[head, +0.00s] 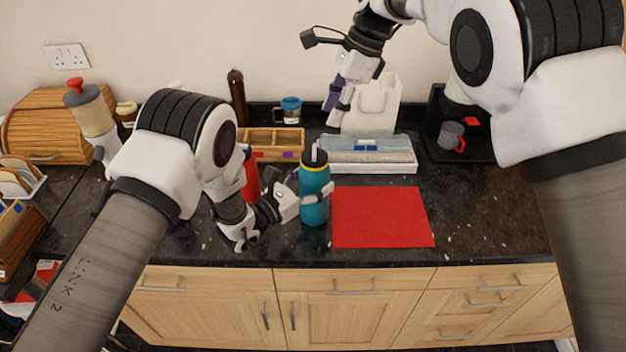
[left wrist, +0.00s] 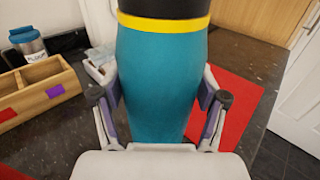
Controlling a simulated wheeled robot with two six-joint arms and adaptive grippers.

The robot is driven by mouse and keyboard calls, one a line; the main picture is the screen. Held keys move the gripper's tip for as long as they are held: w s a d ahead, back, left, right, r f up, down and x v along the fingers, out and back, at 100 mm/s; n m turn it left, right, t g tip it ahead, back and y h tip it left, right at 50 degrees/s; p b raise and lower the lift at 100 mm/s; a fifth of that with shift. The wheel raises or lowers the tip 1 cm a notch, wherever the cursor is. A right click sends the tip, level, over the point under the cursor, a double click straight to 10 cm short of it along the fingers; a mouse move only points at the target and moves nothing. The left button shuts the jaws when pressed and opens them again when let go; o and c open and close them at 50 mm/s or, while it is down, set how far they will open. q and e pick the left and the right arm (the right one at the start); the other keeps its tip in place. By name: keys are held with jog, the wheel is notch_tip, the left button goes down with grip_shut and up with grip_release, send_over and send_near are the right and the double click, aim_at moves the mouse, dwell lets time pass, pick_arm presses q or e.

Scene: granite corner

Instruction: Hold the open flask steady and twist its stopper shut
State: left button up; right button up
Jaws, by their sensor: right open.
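The teal flask (head: 314,212) stands upright on the dark worktop, with a yellow band and a black top (head: 310,158). A narrow white piece shows at its top; I cannot tell whether it belongs to the stopper. My left gripper (head: 312,195) is shut around the flask's body, one finger on each side. In the left wrist view the flask (left wrist: 162,80) fills the space between the fingers, and its black upper part is cut off by the top edge. My right gripper (head: 337,106) is open and empty, above and behind the flask, in front of a white bag.
A red mat (head: 382,218) lies right of the flask. A red object (head: 250,178) stands close on its left, partly behind my left arm. Behind are a wooden divided box (head: 272,155), a white tray (head: 365,165) and the white bag (head: 380,100). The worktop right of the mat is clear.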

aim_at(316, 150)
jog(key=o, duration=0.5)
jog(key=shift+d+r, duration=0.1)
jog(key=shift+r, duration=0.1)
jog(key=shift+o, duration=0.9)
jog(key=shift+s+d+r+m+t+y, duration=0.1)
jog(key=shift+d+r+m+t+y, duration=0.05)
jog(key=shift+d+r+m, duration=0.3)
jog(key=shift+s+d+r+m+t+y, duration=0.15)
jog(key=shift+d+r+m, duration=0.1)
jog(key=shift+r+m, duration=0.25)
jog(key=x, duration=1.2)
jog(key=shift+w, duration=0.1)
jog(key=shift+d, duration=0.1)
jog(key=c, duration=1.2)
